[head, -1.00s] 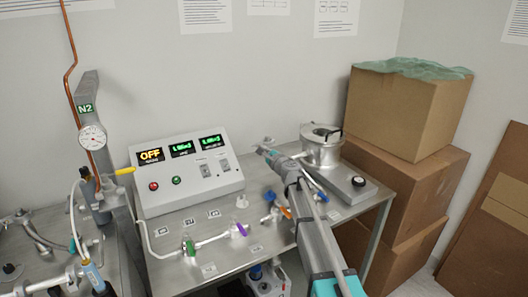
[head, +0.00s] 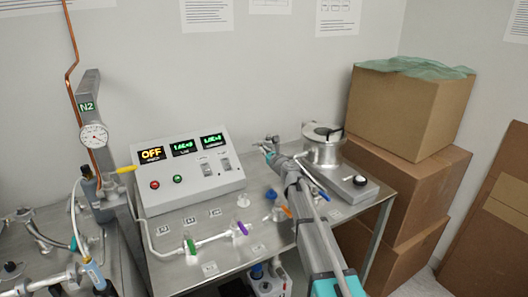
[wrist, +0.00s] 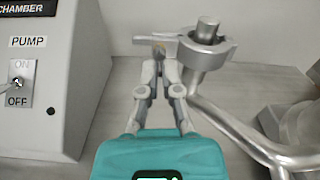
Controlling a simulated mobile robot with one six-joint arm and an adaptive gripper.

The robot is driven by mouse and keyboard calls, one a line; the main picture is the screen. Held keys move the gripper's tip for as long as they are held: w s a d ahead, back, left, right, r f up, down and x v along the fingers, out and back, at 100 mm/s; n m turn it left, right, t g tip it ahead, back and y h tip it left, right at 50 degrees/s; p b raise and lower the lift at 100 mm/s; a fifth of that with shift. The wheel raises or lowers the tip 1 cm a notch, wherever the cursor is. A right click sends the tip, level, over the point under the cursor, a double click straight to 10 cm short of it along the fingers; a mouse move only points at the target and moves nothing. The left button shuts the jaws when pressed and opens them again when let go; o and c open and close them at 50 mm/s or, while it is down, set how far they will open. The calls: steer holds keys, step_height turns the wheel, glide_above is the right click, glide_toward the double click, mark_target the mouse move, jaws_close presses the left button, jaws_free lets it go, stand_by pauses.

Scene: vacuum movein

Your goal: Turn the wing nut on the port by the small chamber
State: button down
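The small chamber is a round silver vessel (head: 323,152) at the back right of the bench. Beside it, a port (wrist: 207,32) stands up from a bent pipe, with a grey clamp (wrist: 200,55) around it. The wing nut (wrist: 158,43) sits at the clamp's left side, partly hidden by my fingers. My gripper (wrist: 160,66) reaches it from the near side, its two fingers close together with the nut between their tips. In the head view, my gripper (head: 268,152) is at the port, and the contact is too small to see.
A control box (head: 188,166) with lit displays and a pump switch (wrist: 18,84) stands left of my gripper. Pipes with green and purple valve handles (head: 242,228) lie in front. Stacked cardboard boxes (head: 405,120) stand to the right.

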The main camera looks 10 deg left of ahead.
steer(key=shift+s+a, duration=0.1)
steer(key=shift+a, duration=0.05)
stand_by(0.3)
steer(key=c, duration=1)
jaws_free()
steer(key=v, duration=1.2)
